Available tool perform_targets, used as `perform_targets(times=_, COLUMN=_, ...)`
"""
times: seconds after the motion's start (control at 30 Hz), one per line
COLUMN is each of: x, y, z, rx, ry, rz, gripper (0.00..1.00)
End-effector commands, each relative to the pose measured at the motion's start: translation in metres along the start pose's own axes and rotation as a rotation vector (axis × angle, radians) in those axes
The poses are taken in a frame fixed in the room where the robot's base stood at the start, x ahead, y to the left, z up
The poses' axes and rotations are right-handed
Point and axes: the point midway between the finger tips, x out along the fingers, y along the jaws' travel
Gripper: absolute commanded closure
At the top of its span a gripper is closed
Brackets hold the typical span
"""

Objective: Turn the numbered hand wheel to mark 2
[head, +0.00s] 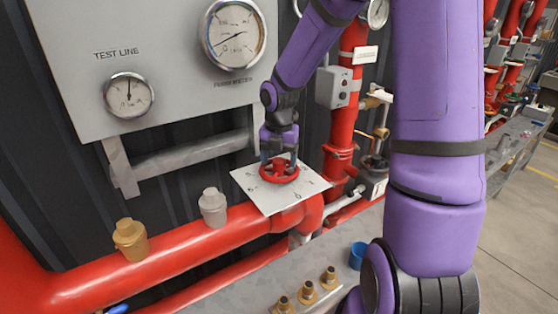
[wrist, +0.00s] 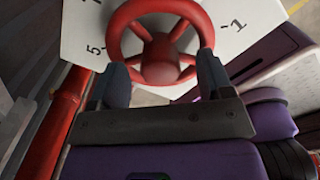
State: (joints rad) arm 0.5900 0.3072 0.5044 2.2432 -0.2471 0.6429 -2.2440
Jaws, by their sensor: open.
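The red hand wheel (head: 279,170) sits over a white plate (head: 255,190) with marks, on the big red pipe. In the wrist view the wheel (wrist: 160,72) shows a rim, spokes and a hub, and the plate (wrist: 75,28) carries the numerals 5 and 1. The mark 2 cannot be made out, and I cannot tell which mark the wheel points at. My gripper (head: 278,158) is over the wheel, pointing down. Its fingers (wrist: 162,85) stand apart on either side of the near part of the wheel. Whether they touch the rim is unclear.
A gauge panel (head: 165,90) stands behind on the left. A grey fitting (head: 213,207) and a brass fitting (head: 131,240) stick up from the red pipe (head: 190,242). A red riser (head: 344,110) is right of the wheel. Several brass fittings (head: 307,292) and a blue cap (head: 357,255) are in front.

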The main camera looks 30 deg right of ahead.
Motion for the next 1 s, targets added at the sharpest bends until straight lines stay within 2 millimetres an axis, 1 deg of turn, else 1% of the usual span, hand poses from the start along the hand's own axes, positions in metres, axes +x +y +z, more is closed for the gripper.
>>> perform_targets(times=0.1, x=-0.011, y=0.0, z=0.001, rx=0.004, ry=-0.003, rz=0.002, gripper=0.27)
perform_targets(times=0.6, x=-0.053, y=0.0, z=0.0, rx=0.003, ry=-0.002, rz=0.001, gripper=0.27)
perform_targets(times=0.77, x=-0.061, y=0.0, z=0.0, rx=0.002, ry=-0.001, rz=0.001, gripper=0.27)
perform_targets(times=1.0, x=-0.061, y=0.0, z=0.0, rx=0.001, ry=0.0, rz=0.001, gripper=0.27)
